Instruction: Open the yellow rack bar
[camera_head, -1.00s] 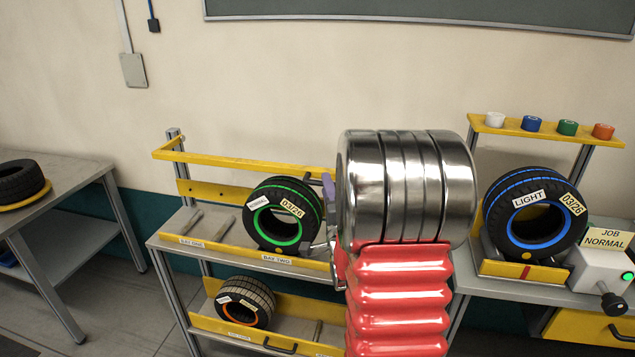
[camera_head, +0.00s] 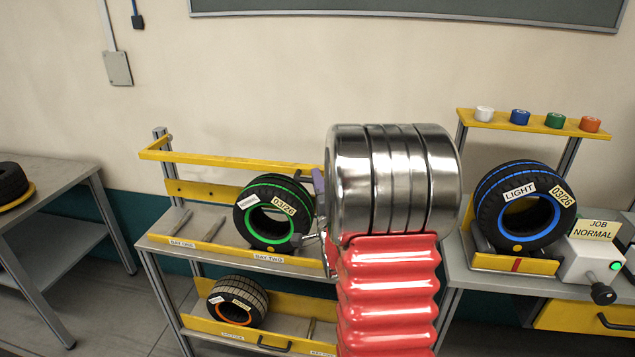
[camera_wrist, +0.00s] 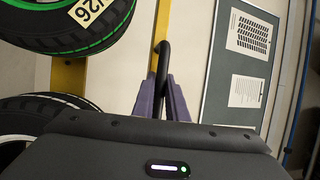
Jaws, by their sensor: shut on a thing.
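The yellow rack bar (camera_head: 230,162) runs across the front of the rack above the upper shelf in the head view. Its right part is hidden behind my arm. In the wrist view a yellow bar (camera_wrist: 162,25) comes down from the top edge and a black curved handle (camera_wrist: 164,58) is beside it. My gripper (camera_wrist: 161,95) has its purple fingers shut around this handle. In the head view only a small purple part of my gripper (camera_head: 318,182) shows beside my arm.
At right are a blue-ringed tyre (camera_head: 490,213) and a JOB NORMAL box (camera_head: 578,262). A side table (camera_head: 75,195) stands left.

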